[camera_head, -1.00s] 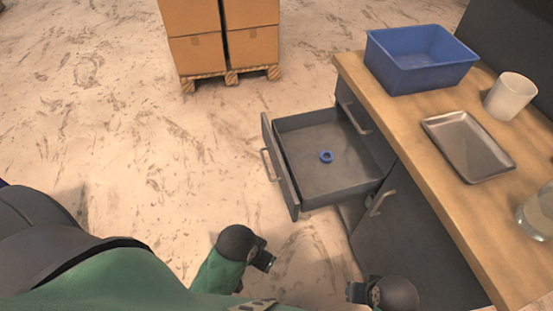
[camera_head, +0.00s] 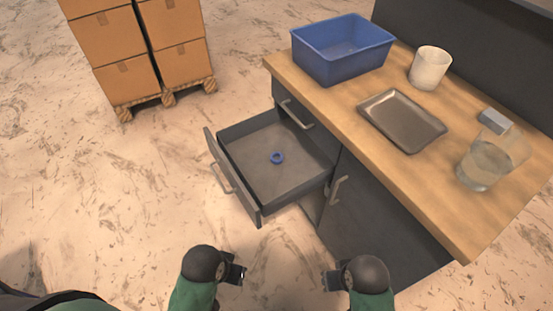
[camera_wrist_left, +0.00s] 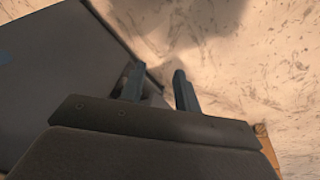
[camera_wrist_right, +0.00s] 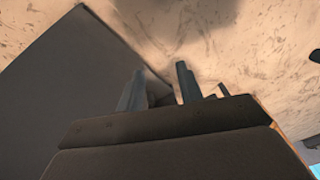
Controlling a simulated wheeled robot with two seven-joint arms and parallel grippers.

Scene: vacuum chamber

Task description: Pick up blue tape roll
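The blue tape roll (camera_head: 277,157) is a small ring lying on the floor of the open grey drawer (camera_head: 300,172), near its middle. My left gripper (camera_head: 238,273) is in front of the drawer, apart from it and from the roll. Its two fingers stand apart with nothing between them in the left wrist view (camera_wrist_left: 159,88). My right gripper (camera_head: 328,281) is to the right, in front of the cabinet, also empty with its fingers apart in the right wrist view (camera_wrist_right: 160,88). Neither wrist view clearly shows the roll.
The wooden countertop (camera_head: 345,110) above the drawer holds a blue bin (camera_head: 340,58), a white cup (camera_head: 430,67), a metal tray (camera_head: 402,120), a glass beaker (camera_head: 482,165) and a small grey block (camera_head: 496,120). Boxes on a pallet (camera_head: 165,98) stand at the back left. Floor left of the drawer is clear.

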